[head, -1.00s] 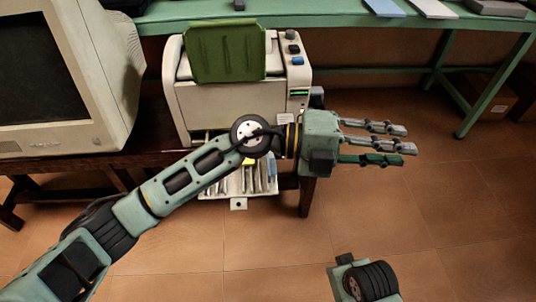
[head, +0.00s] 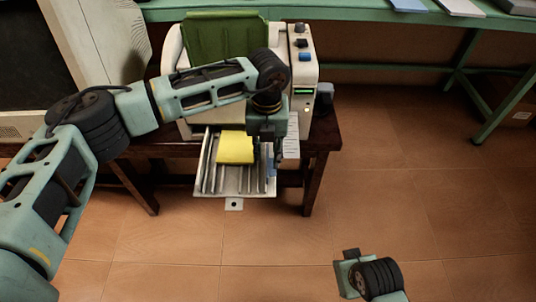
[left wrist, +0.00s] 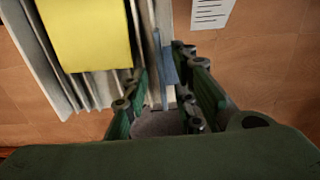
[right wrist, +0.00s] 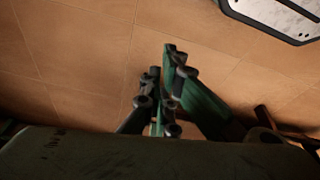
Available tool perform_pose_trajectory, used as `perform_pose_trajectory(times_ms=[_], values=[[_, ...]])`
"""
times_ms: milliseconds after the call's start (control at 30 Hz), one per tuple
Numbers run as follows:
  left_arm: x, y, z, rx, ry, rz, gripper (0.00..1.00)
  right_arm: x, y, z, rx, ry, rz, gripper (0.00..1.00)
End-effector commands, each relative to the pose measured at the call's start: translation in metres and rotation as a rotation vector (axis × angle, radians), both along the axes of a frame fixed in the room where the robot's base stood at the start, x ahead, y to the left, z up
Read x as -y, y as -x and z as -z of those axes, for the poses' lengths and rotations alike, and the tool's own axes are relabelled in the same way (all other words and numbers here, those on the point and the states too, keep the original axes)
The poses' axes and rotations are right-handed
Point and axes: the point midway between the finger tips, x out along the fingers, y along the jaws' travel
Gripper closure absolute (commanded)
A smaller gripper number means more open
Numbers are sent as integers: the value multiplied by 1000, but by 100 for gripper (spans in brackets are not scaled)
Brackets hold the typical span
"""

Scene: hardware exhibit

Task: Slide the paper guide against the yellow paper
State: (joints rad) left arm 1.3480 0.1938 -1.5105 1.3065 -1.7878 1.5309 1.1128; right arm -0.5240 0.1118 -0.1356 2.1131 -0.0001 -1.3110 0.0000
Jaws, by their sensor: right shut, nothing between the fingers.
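The yellow paper (head: 236,147) lies in the pulled-out printer tray (head: 234,188); it also shows in the left wrist view (left wrist: 85,35). The blue paper guide (left wrist: 168,65) stands to the right of the paper, with a gap between them. In the head view the guide (head: 271,160) is partly hidden by my left gripper (head: 278,158), which points down at the tray's right side. In the left wrist view my left gripper (left wrist: 163,75) is open, its fingers on both sides of the guide. My right gripper (right wrist: 166,85) is shut and empty above the floor.
The printer (head: 300,75) with a green rear flap (head: 215,40) stands on a dark wooden table (head: 325,135). A computer monitor (head: 110,45) is at the left. A green bench (head: 360,12) runs along the back.

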Motion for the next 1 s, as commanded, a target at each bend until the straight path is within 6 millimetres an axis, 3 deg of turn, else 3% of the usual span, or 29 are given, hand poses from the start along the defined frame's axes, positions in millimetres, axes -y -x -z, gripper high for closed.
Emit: perform_pose_trajectory(times_ms=[167, 467, 733, 1000], values=[[0, 0, 17, -1, 1, 1, 75, 0, 0, -7, 3, 0, 1, 100], [1, 1, 19, -1, 2, 2, 75, 0, -1, -10, 7, -1, 1, 100], [1, 1, 19, -1, 2, 2, 99, 0, 0, -9, 6, -1, 2, 100], [1, 1, 19, -1, 2, 2, 100, 0, 0, -9, 5, 0, 1, 100]])
